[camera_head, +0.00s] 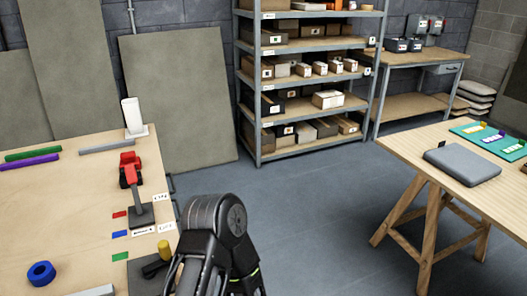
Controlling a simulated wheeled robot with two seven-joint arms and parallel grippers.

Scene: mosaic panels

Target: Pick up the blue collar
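The blue collar (41,274) is a thick blue ring with a dark hole. It lies flat on the light wooden table at the lower left of the head view, with bare wood around it. A dark link of one of my arms stands at the bottom middle, right of the table edge and well apart from the collar. I cannot tell which arm it is. No gripper fingertips show clearly, and nothing touches the collar.
The wooden table (70,225) holds a red tool (130,170), a yellow cylinder (164,250) on a dark piece, coloured tags, and green and purple bars at the back. A shelf rack (250,90) and a trestle table (420,150) stand beyond. The floor between is clear.

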